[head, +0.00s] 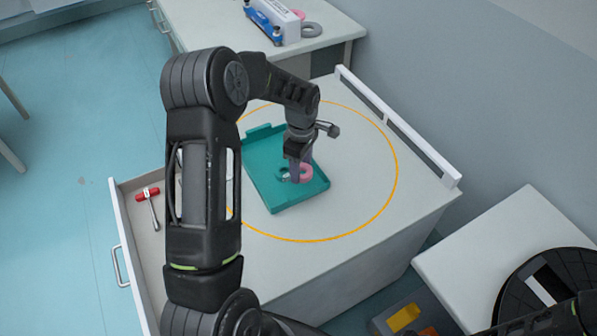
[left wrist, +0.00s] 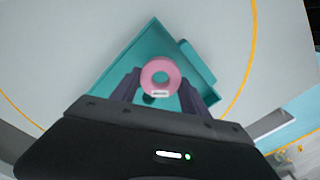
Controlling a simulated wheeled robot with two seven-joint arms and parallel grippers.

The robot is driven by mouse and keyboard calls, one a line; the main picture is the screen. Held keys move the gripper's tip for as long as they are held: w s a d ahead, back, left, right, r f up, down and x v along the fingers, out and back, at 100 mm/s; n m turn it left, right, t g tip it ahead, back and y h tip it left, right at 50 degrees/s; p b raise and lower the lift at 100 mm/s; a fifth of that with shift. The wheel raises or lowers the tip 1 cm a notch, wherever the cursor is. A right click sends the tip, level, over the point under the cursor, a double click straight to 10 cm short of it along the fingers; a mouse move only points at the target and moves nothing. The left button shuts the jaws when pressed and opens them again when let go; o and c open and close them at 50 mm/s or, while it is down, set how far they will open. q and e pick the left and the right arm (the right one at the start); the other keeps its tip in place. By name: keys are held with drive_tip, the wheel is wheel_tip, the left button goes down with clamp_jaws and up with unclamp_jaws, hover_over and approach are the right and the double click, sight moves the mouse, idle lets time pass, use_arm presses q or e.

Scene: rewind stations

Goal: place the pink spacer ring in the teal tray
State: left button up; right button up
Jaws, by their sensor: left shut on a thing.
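The teal tray (head: 268,193) lies on the grey cabinet top, inside an orange circle line; it also shows in the left wrist view (left wrist: 122,62). My left gripper (head: 298,172) points down over the tray and is shut on the pink spacer ring (head: 307,171). In the left wrist view the pink ring (left wrist: 160,66), with a small pale label, sits between the fingers (left wrist: 162,90) over the tray. I cannot tell whether the ring touches the tray floor. A small dark round thing (head: 284,174) shows in the tray beside the fingers, partly hidden. My right gripper is not in view.
A white rail (head: 400,130) edges the cabinet's far right side. A back table carries a blue-and-white device (head: 275,20) and rings (head: 311,29). A black reel (head: 530,275) is at lower right. The cabinet top right of the tray is clear.

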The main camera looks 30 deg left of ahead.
sight(301, 184)
use_arm(q)
drive_tip(key=shift+f, duration=0.3)
wheel_tip(301, 184, down, 4)
drive_tip(key=shift+r+p, duration=0.25)
drive_tip(key=shift+p, duration=0.15)
drive_tip(key=shift+f, duration=0.1)
drive_tip(key=shift+f, duration=0.1)
drive_tip(key=o, duration=0.9)
drive_tip(key=shift+f, duration=0.1)
drive_tip(key=o, duration=0.5)
drive_tip(key=shift+c, duration=0.2)
drive_tip(key=shift+r, duration=0.2)
wheel_tip(301, 184, up, 12)
drive_tip(key=b, duration=0.2)
